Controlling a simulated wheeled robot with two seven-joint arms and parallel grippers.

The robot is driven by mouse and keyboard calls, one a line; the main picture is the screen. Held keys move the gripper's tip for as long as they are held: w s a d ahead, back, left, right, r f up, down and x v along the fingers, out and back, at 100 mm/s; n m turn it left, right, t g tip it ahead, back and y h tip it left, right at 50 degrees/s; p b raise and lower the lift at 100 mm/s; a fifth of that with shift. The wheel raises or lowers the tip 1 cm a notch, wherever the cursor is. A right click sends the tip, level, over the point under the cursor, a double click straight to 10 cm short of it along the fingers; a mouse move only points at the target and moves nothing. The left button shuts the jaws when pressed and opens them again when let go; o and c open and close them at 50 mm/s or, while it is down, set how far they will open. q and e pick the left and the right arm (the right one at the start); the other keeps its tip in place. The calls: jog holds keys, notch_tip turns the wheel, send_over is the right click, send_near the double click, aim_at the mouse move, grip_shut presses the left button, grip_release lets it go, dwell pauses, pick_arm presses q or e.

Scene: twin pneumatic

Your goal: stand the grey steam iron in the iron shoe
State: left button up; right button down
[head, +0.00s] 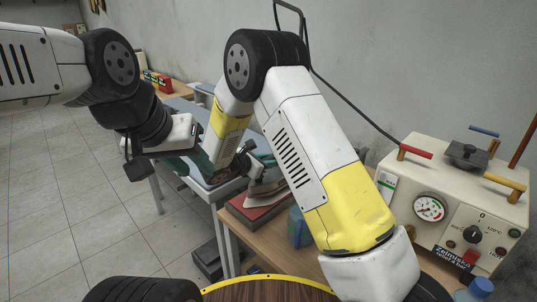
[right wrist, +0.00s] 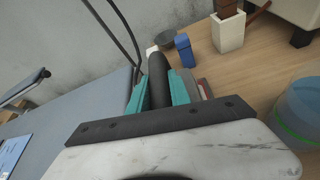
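The grey steam iron (head: 266,187) is at the table's near left corner, over a red-topped block (head: 254,211) that looks like the iron shoe. I cannot tell whether it rests on the block or is held just above it. My right gripper (right wrist: 158,88) has its teal fingers on both sides of the iron's dark handle (right wrist: 157,72), closed on it; the iron's body is mostly hidden there. My left gripper (head: 178,165) is to the left, apart from the iron, its teal fingers partly seen over the ironing board (head: 198,199).
A cream control unit (head: 455,205) with a gauge stands at the right of the wooden table (head: 275,236). Dark hoses run along the wall. Red and green boxes (head: 157,82) lie further back.

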aim_at(270, 175)
jog(key=shift+s+a+f, duration=0.1)
jog(key=shift+s+f, duration=0.05)
jog(key=shift+f, duration=0.4)
jog(key=shift+s+f, duration=0.15)
jog(key=shift+f, duration=0.4)
jog(key=shift+s+d+f, duration=0.1)
jog(key=shift+d+f, duration=0.1)
jog(key=shift+f, duration=0.05)
jog(key=c, duration=1.3)
grip_release()
jog(key=shift+f, duration=0.25)
jog(key=shift+o, duration=0.6)
jog(key=shift+r, duration=0.2)
